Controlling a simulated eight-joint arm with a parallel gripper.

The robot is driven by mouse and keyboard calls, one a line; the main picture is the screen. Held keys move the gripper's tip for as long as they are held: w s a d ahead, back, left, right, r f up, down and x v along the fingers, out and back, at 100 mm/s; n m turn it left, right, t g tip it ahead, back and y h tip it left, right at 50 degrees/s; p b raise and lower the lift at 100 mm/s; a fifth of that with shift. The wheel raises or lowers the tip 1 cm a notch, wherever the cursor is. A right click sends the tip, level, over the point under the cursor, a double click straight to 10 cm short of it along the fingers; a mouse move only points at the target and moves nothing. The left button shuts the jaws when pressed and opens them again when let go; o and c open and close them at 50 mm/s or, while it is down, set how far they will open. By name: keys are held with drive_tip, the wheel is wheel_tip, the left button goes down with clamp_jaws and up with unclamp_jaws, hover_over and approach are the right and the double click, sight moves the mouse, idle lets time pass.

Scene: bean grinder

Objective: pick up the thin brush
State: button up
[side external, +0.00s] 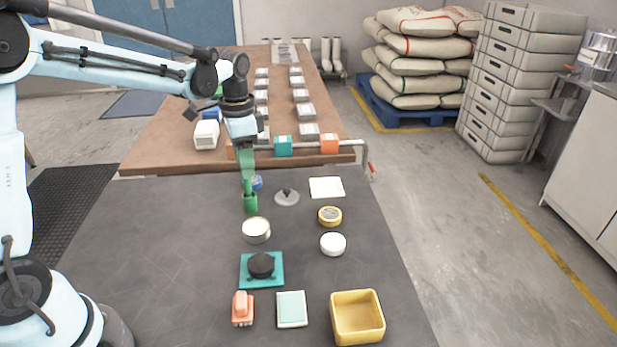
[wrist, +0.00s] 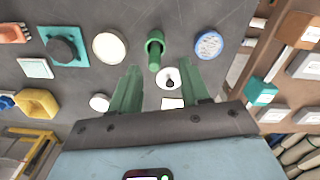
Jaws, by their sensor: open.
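A slim green upright piece (side external: 250,203), wider at its foot, stands on the dark table; it looks like the thin brush in a green holder, but I cannot tell the two apart for sure. In the wrist view the green piece (wrist: 154,50) shows from above, beyond my fingertips and between their lines. My gripper (side external: 247,178) points down just above it, with green fingers. In the wrist view my gripper (wrist: 164,72) is open, fingers wide apart, with nothing held. An orange brush (side external: 242,308) with bristles lies at the table's front.
A teal mat with a black knob (side external: 261,265) and yellow bin (side external: 357,317) are nearer. The left tabletop is clear.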

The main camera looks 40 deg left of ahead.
sight(249, 195)
drive_tip(key=shift+s+d+f, duration=0.1)
drive_tip(key=shift+d+f, duration=0.05)
drive_tip(key=shift+f, duration=1.2)
drive_tip(key=shift+s+d+f, duration=0.1)
drive_tip(key=shift+d+f, duration=0.05)
drive_tip(key=shift+f, duration=1.15)
clamp_jaws()
